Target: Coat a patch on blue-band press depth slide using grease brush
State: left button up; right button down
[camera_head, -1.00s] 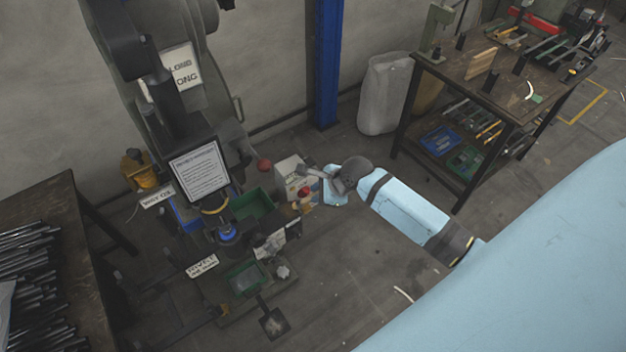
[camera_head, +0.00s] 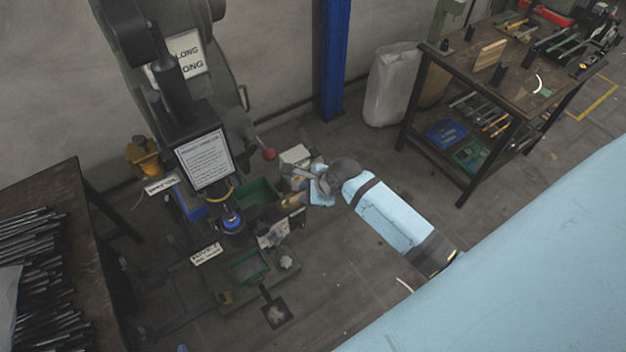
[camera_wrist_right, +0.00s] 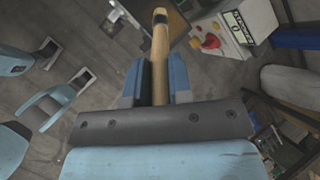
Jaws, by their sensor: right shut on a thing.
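My right gripper (camera_head: 312,191) is at the right side of the press and is shut on the grease brush (camera_head: 291,201). In the right wrist view the brush's wooden handle (camera_wrist_right: 160,62) stands between the two blue fingers of the gripper (camera_wrist_right: 156,82) and points away from me. A metal fixture (camera_head: 273,236) sits just in front of the brush; I cannot tell which part is the depth slide. My left gripper is not in view.
A pale control box (camera_head: 296,156) stands behind my right gripper; its red button (camera_wrist_right: 212,41) shows in the wrist view. Green trays (camera_head: 258,193) sit by the press. A table with rods (camera_head: 38,262) is at left, a tool bench (camera_head: 510,95) at back right.

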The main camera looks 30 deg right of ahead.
jog(key=a, duration=0.5)
jog(key=shift+s+a, duration=0.1)
jog(key=shift+a, duration=0.05)
jog(key=shift+r, duration=0.1)
dwell(0.3)
notch_tip(320, 180, up, 6)
dwell(0.6)
jog(key=shift+r, duration=0.1)
notch_tip(320, 180, up, 3)
jog(key=shift+f, duration=0.1)
dwell(0.4)
dwell(0.7)
